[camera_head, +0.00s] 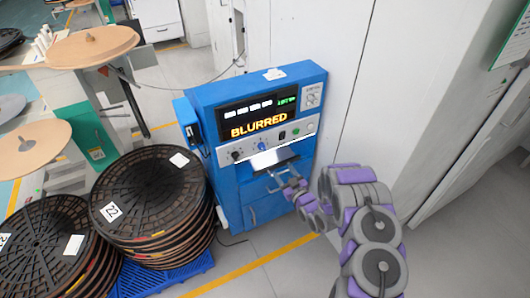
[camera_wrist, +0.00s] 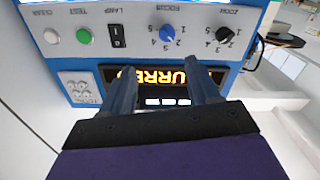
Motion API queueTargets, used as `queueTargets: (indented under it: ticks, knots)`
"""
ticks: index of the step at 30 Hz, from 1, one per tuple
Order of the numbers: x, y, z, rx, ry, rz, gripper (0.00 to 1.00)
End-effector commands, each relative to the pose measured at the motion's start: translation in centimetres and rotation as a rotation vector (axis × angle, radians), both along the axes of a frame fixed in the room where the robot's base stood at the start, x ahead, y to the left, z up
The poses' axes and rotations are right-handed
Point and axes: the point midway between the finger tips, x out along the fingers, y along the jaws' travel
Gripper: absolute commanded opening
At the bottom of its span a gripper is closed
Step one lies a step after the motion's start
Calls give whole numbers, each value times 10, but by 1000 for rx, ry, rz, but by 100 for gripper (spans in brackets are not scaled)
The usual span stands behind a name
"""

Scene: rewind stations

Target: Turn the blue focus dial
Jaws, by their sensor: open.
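The blue focus dial (camera_head: 262,146) sits on the pale control strip of a blue machine (camera_head: 235,195), below its display. In the wrist view, which is upside down, the blue dial (camera_wrist: 167,33) shows under the label FOCUS with small numbers around it. My gripper (camera_head: 272,182) is in front of the machine, lower than the dial. Its two fingers (camera_wrist: 161,78) are spread and empty in the wrist view, with the dial beyond their tips and not between them. The display (camera_head: 260,116) reads BLURRED in yellow.
A black dial (camera_wrist: 225,35) is beside the focus dial. A lamp switch (camera_wrist: 117,36), a green button (camera_wrist: 83,36) and a white button (camera_wrist: 51,36) are on its other side. Stacked black reels (camera_head: 150,195) stand left of the machine. A pale wall (camera_head: 385,90) is at right.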

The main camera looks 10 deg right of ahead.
Motion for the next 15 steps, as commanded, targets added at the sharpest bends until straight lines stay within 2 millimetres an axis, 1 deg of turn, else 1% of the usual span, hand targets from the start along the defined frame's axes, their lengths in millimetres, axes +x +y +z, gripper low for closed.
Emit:
queueTargets:
  ticks: [1, 6, 9, 15]
  knots:
    - [10, 8, 0, -4, -4, 5, 61]
    - [40, 24, 0, -11, -2, 5, 61]
    - [57, 29, 1, -10, -4, 4, 61]
    - [87, 32, 0, -2, -2, 2, 61]
